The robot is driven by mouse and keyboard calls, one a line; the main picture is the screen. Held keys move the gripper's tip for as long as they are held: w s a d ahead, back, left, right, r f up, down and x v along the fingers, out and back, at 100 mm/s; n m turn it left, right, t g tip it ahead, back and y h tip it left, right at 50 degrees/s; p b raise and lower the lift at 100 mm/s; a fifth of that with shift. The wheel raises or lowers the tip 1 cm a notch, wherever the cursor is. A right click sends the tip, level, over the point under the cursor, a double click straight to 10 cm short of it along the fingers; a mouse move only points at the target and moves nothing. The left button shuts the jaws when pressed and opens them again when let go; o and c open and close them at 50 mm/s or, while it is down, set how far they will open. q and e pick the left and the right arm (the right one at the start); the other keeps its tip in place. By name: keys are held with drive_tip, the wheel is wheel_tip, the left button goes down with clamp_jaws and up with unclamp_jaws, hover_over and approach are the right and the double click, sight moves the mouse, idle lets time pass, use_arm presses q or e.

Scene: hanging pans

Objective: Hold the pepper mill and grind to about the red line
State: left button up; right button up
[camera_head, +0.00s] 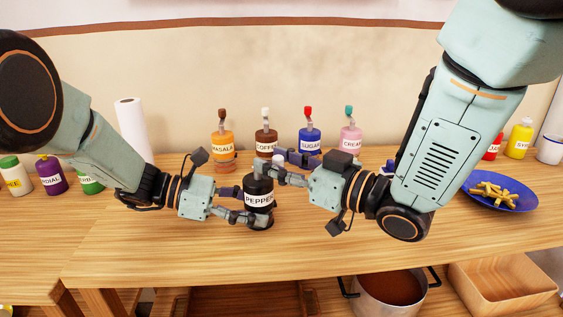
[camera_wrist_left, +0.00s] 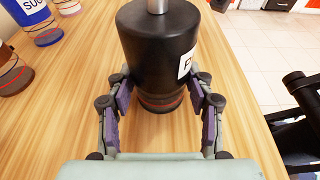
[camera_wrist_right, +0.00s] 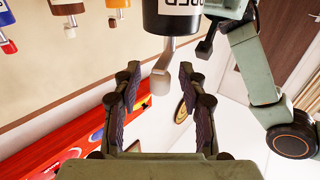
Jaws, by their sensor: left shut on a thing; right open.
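The black pepper mill (camera_head: 260,187), with a white PEPPER label, stands upright on the wooden table. My left gripper (camera_head: 254,208) is shut on its lower body. In the left wrist view, the mill (camera_wrist_left: 158,50) sits between the fingers (camera_wrist_left: 160,98), with a red line (camera_wrist_left: 160,105) near its base. My right gripper (camera_head: 281,167) is open at the mill's top. In the right wrist view, the grey crank handle's knob (camera_wrist_right: 160,82) lies between the tips of its spread fingers (camera_wrist_right: 158,72), with gaps visible on both sides.
Masala (camera_head: 222,146), coffee (camera_head: 266,143), sugar (camera_head: 310,139) and cream (camera_head: 350,138) dispensers stand behind the mill. A blue plate of food (camera_head: 515,203) is at right. A paper roll (camera_head: 132,130) and several bottles stand at left. The table's front strip is clear.

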drive_tip(key=v, duration=1.2)
idle(0.4)
idle(0.3)
drive_tip(key=w+d+n+g+y, duration=0.35)
drive_tip(key=w+n+g, duration=0.25)
drive_tip(key=g, duration=0.2)
drive_tip(key=shift+y, duration=0.25)
drive_tip(key=x, duration=1.2)
drive_tip(key=shift+s+a+f, duration=0.2)
drive_tip(key=shift+s+a, duration=0.1)
drive_tip(key=shift+a, duration=0.1)
drive_tip(key=shift+c, duration=0.2)
clamp_jaws()
